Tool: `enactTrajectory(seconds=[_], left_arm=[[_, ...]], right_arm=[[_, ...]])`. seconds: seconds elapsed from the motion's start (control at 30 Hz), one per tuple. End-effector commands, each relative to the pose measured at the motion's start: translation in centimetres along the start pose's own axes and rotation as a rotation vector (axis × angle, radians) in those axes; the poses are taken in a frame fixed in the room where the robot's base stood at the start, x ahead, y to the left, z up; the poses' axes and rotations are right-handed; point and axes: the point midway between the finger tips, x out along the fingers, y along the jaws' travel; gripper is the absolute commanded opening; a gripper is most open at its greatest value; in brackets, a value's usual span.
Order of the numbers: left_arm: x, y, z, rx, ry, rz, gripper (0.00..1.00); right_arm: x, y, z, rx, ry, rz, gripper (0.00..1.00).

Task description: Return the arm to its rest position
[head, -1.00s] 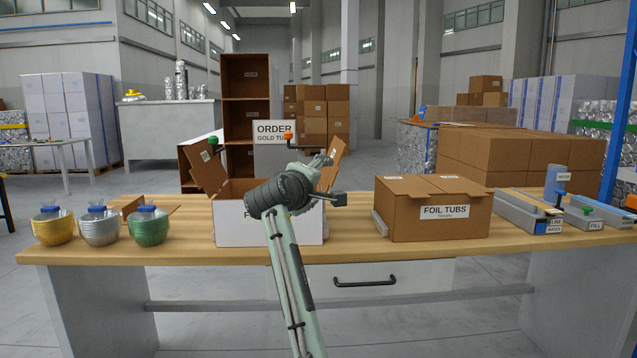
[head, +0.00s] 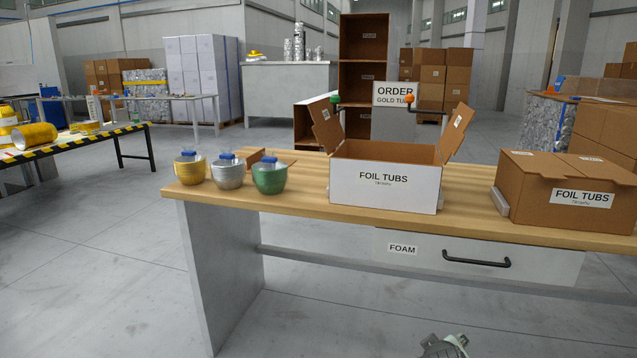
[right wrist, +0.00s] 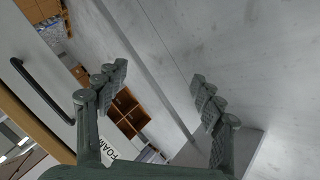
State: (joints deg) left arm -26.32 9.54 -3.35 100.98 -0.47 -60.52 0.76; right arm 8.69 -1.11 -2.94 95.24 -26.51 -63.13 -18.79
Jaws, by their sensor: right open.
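My right gripper (right wrist: 158,78) is open in the right wrist view, its two dark jointed fingers spread with nothing between them. It is off the tabletop, tilted, with the bench's drawer front and black handle (right wrist: 42,92) to its left. In the head view only a small grey-green end of my arm (head: 445,346) shows at the bottom edge, in front of and below the bench; the rest is cut off. My left gripper is not in view.
The floor (head: 330,315) before the bench is clear.

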Motion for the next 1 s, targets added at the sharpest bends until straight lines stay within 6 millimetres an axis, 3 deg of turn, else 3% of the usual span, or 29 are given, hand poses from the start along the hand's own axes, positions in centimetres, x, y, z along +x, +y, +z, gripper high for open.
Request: enactTrajectory(seconds=[0.03,0.17,0.3,0.4,0.5,0.67,1.0], left_arm=[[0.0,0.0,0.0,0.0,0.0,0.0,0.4],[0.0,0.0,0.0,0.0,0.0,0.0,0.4],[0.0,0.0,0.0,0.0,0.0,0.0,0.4],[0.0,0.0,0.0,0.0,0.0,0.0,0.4],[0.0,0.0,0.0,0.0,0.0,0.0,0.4],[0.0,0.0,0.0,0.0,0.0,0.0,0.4],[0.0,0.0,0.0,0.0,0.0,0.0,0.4]], right_arm=[[0.5,-2.5,3.8,0.018,-0.036,-0.048,0.68],[0.4,-8.0,12.2,0.09,-0.117,-0.166,0.68],[-1.3,-13.2,21.0,0.173,-0.218,-0.282,0.68],[-3.0,-16.1,26.1,0.227,-0.286,-0.346,0.68],[-4.7,-18.0,29.8,0.27,-0.338,-0.391,0.68],[-6.1,-19.5,32.5,0.306,-0.381,-0.426,0.68],[-6.2,-19.6,32.7,0.309,-0.385,-0.429,0.68]])
